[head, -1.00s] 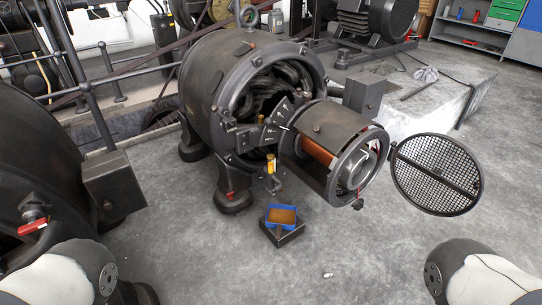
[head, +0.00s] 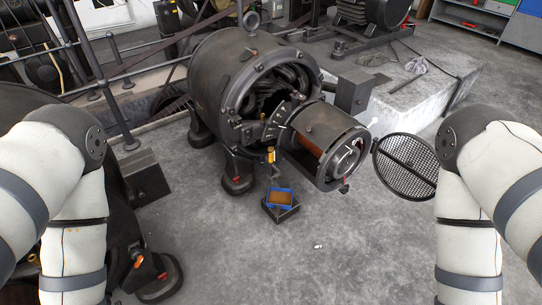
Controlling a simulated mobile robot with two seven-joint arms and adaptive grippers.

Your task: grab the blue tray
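The blue tray (head: 281,198) is small, with blue rims and a brown inside. It sits on a dark block (head: 280,213) on the floor, just in front of the dynamo. In the head view my two arms come in at the left and right edges, bent at the elbows. Neither gripper is in the picture, so I cannot see their fingers or what they hold. No part of my arms is near the tray.
A large dark dynamo (head: 222,88) stands behind the tray, its cylindrical end (head: 322,135) jutting out above and right of it. A round mesh cover (head: 405,166) hangs open at right. The concrete floor (head: 355,250) in front is mostly clear.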

